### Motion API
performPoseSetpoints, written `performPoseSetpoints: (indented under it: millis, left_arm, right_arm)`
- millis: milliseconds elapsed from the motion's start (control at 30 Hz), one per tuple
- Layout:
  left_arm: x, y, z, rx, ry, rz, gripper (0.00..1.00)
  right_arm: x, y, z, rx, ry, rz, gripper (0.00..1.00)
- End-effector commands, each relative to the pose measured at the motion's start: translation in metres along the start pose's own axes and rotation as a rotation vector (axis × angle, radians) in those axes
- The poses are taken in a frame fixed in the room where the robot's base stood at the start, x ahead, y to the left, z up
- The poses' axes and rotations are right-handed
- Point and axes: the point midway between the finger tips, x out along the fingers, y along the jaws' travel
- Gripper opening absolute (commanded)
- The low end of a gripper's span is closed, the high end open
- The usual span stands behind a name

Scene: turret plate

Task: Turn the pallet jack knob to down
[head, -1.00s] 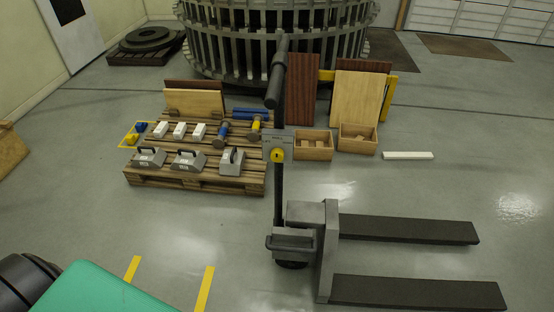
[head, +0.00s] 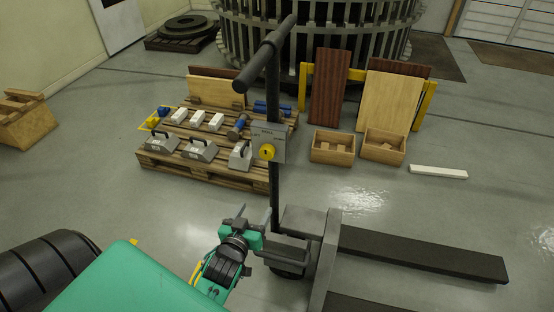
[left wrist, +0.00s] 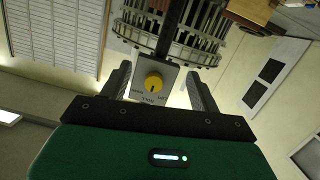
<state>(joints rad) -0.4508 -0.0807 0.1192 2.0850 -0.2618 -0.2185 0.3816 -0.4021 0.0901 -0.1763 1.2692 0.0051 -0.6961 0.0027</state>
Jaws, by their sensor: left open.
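The pallet jack (head: 322,262) stands at the lower right, its two dark forks pointing right. A grey panel (head: 280,143) on its upright handle post carries a round yellow knob (head: 267,152) with a dark mark; its setting is too small to read for certain. My left gripper (head: 254,211) is open and empty, below the panel and near the jack's grey body. In the left wrist view the knob (left wrist: 154,82) and panel show upside down beyond and between the two open fingers (left wrist: 158,78), apart from them. My right gripper is out of sight.
The handle's black crossbar (head: 263,55) sticks out above the panel. A wooden pallet (head: 215,172) with grey blocks and tools lies behind the post. Two wooden boxes (head: 333,148) and leaning boards stand behind right. Floor to the right is mostly clear.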

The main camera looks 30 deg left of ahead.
Motion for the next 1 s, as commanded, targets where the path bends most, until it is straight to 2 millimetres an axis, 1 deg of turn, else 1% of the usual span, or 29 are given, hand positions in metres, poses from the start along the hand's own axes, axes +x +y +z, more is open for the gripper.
performPoseSetpoints:
  millis: [33,100,200,233,300,367,467,567,1000]
  left_arm:
    - [-0.002,-0.001,-0.022,-0.008,0.05,-0.01,0.63]
    - [-0.005,0.001,-0.047,-0.013,0.1,-0.02,0.63]
    - [-0.008,0.002,-0.07,-0.021,0.145,-0.03,0.63]
    - [-0.008,0.003,-0.074,-0.022,0.152,-0.031,0.63]
    - [-0.008,0.003,-0.08,-0.024,0.163,-0.033,0.63]
    - [-0.006,0.003,-0.082,-0.024,0.166,-0.032,0.63]
    - [0.004,0.002,-0.083,-0.025,0.166,-0.031,0.63]
    - [0.018,0.001,-0.086,-0.025,0.167,-0.031,0.63]
    - [0.094,-0.001,-0.098,-0.024,0.164,-0.031,0.63]
  right_arm:
    - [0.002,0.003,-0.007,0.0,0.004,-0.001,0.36]
    - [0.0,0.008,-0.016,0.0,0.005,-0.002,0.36]
    - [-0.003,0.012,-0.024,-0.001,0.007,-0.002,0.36]
    - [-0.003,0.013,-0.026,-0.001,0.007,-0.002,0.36]
    - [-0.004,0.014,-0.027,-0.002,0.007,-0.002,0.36]
    - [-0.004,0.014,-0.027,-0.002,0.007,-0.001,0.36]
    - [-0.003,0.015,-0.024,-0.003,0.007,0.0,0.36]
    - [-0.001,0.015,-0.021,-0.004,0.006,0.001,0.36]
    - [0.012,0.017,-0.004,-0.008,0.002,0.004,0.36]
